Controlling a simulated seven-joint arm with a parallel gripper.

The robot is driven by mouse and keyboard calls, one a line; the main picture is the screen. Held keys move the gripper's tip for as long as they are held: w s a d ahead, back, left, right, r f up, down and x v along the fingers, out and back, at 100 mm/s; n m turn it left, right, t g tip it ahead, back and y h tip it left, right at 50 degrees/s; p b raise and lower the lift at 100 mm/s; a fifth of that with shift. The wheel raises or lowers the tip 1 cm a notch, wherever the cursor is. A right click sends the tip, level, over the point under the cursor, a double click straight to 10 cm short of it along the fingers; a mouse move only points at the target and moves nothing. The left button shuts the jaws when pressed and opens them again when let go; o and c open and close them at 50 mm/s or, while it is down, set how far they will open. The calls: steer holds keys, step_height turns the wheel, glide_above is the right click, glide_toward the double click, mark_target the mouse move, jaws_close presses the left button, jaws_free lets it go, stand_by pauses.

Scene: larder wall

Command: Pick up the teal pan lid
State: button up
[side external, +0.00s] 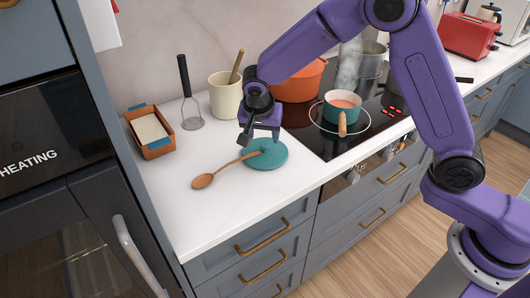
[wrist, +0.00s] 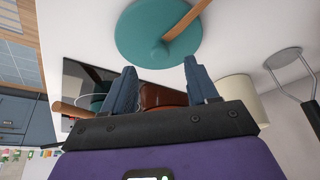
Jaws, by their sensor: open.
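The teal pan lid (side external: 266,160) lies flat on the white counter, left of the hob. It also shows in the wrist view (wrist: 138,34), with a small teal knob near its lower edge there. A wooden spoon (side external: 203,182) lies on the counter, its handle resting over the lid close to the knob; the handle (wrist: 190,18) crosses the lid in the wrist view. My gripper (side external: 259,139) is open and empty, just above the lid. In the wrist view its two fingers (wrist: 160,67) are apart, pointing toward the lid's knob side. The fingers partly hide the lid's far side.
A teal saucepan (side external: 341,113) with reddish contents and an orange pot (side external: 299,84) stand on the hob (side external: 318,143). A cream utensil crock (side external: 223,101), a masher (side external: 191,123) and a brown loaf-shaped dish (side external: 157,150) stand behind left. The front-left counter is clear.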

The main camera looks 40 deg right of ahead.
mark_target(265, 145)
steer(key=shift+x, duration=2.7)
steer(key=shift+w+d+r, duration=0.1)
jaws_close()
